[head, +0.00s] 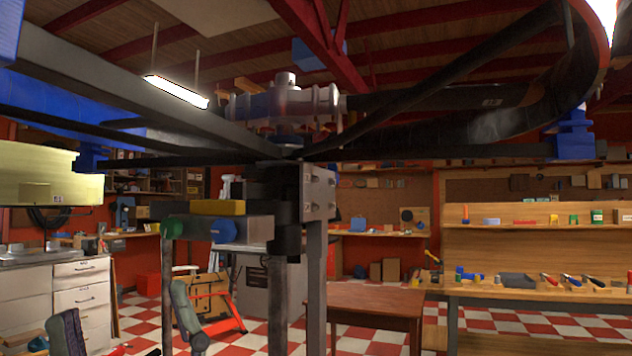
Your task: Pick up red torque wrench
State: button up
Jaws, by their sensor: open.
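I cannot pick out a red torque wrench for certain. On the workbench (510,293) at the right lie several small hand tools. A red-handled tool (550,279) is among them, and another small red-ended tool (597,283) lies farther right. Both are too small to tell whether either is a torque wrench. My gripper does not show clearly anywhere in the head view.
A large ducted rotor frame (295,105) on metal posts (316,260) fills the upper middle. A brown wooden table (376,303) stands in front. White drawers (82,285) are at the left. Grey-green padded shapes (187,312) stand low at left. Checkered floor shows between.

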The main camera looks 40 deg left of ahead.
aim_at(543, 275)
jog(key=i+l, duration=0.3)
jog(key=i, duration=0.15)
jog(key=i+l, duration=0.25)
jog(key=i, duration=0.2)
jog(key=i+l, duration=0.3)
jog(key=i, duration=0.15)
jog(key=i+l+u, duration=0.15)
jog(key=i+u, duration=0.3)
jog(key=i, duration=0.9)
jog(key=i+z, duration=0.15)
jog(key=i, duration=0.25)
jog(key=i+j+z, duration=0.15)
jog(key=i, duration=0.25)
jog(key=i+j+z, duration=0.15)
jog(key=i, duration=0.25)
jog(key=i+j+z, duration=0.75)
jog(key=j, duration=0.15)
jog(key=i+j+z, duration=0.15)
jog(key=j+z, duration=0.2)
jog(key=j, duration=0.35)
jog(key=j+z, duration=0.4)
jog(key=j, duration=0.3)
jog(key=j+z, duration=0.35)
jog(key=j, duration=0.4)
